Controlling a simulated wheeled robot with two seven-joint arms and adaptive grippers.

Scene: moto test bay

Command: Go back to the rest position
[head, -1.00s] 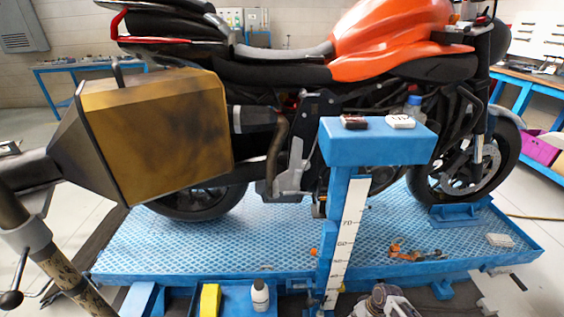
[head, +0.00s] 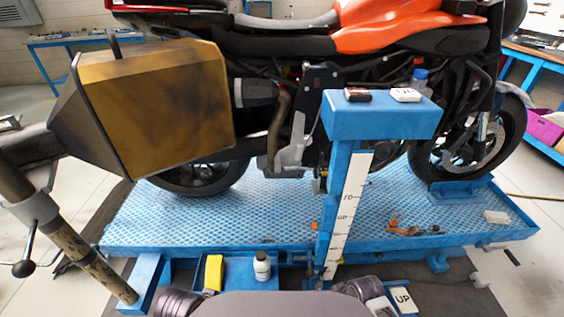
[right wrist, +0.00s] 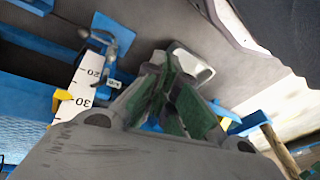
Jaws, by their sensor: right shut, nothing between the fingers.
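My right gripper (right wrist: 168,92) shows in the right wrist view, its green-padded fingers shut together and empty. It points at the grey floor, close to the blue lift and a white scale strip. In the head view, dark rounded parts of my two arms show low at the bottom edge, on either side of my grey body. My left gripper is not visible.
An orange motorcycle (head: 405,17) with a worn yellow-brown case (head: 160,110) stands on a blue lift platform (head: 290,205). A blue post (head: 375,122) carries two small handsets. A white bottle (head: 262,266) and yellow block (head: 213,272) sit in front. A slanted pole (head: 85,255) stands left.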

